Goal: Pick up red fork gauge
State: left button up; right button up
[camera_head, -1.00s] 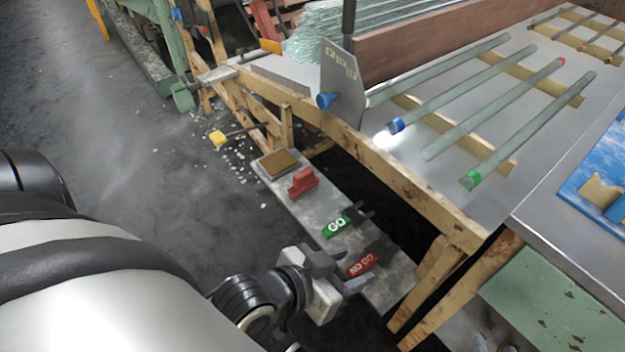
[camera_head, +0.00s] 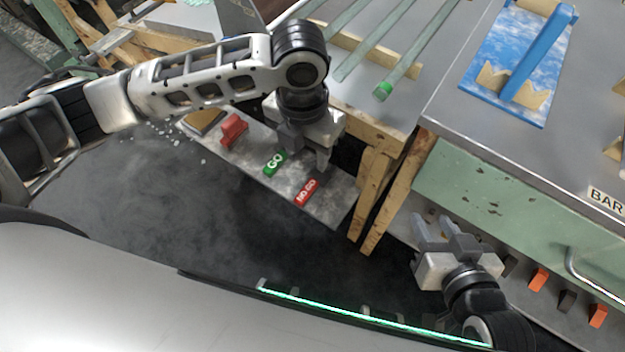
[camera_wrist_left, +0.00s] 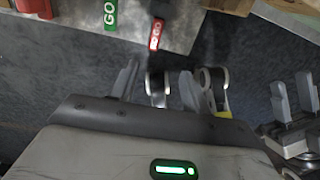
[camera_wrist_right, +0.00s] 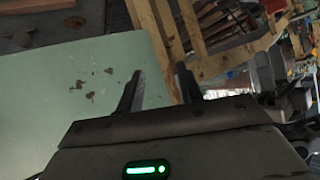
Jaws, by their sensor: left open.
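The red fork gauge (camera_head: 307,191), marked NO GO, lies on the grey shelf board beside the table leg. Its dark fork end is partly hidden by my left gripper in the head view. My left gripper (camera_head: 307,152) is open and empty, close to the gauge on its table side. In the left wrist view the red gauge (camera_wrist_left: 156,34) shows ahead of the fingertips, roughly between them and apart from them. My right gripper (camera_head: 441,222) is open and empty, in front of the green cabinet.
The green GO gauge (camera_head: 274,163) lies beside the red one. A red block-like piece (camera_head: 233,129) sits farther left on the board. The wooden table legs (camera_head: 380,190) stand close to the right. Glass tubes (camera_head: 400,60) lie on the table above.

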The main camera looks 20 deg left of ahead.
pick_arm(q)
jog(key=b, duration=0.2)
send_over(302, 195)
jog(key=f, duration=1)
jog(key=shift+w+d+f, duration=0.15)
jog(key=shift+w+d, duration=0.15)
jog(key=shift+s+f, duration=0.1)
jog(key=shift+f, duration=0.3)
jog(key=f, duration=0.1)
jog(key=f+b, duration=0.1)
jog(key=f, duration=0.1)
jog(key=shift+s+a+f, duration=0.25)
jog(key=shift+f, duration=0.1)
jog(key=shift+f+b, duration=0.3)
jog(key=shift+f, duration=0.15)
jog(key=shift+c, duration=0.6)
grip_shut()
pick_arm(e)
jog(key=shift+a+f, duration=0.2)
jog(key=shift+f, duration=0.95)
